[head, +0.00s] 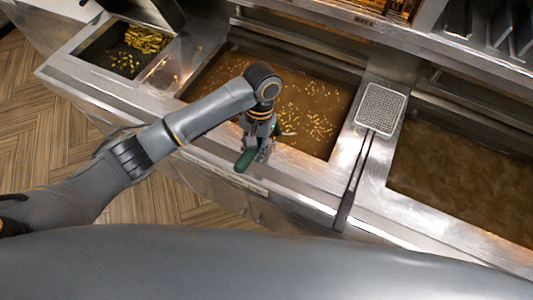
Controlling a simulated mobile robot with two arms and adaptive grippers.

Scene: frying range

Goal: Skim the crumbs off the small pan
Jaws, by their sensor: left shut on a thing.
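The small pan is the middle-left vat of brown oil (312,88), with many yellow crumbs (308,122) scattered over its surface. My left gripper (255,150) is at the pan's front edge, shut on a green-handled tool (243,162). The green grip sticks out toward the front, and a small green part shows on the pan side. The rest of the tool is hidden by my gripper or too small to make out. My right gripper is not in view.
A mesh skimmer (381,109) with a dark handle lies across the steel divider right of the small pan. A larger oil vat (465,185) is further right. A bin with yellow pieces (145,40) is at the upper left.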

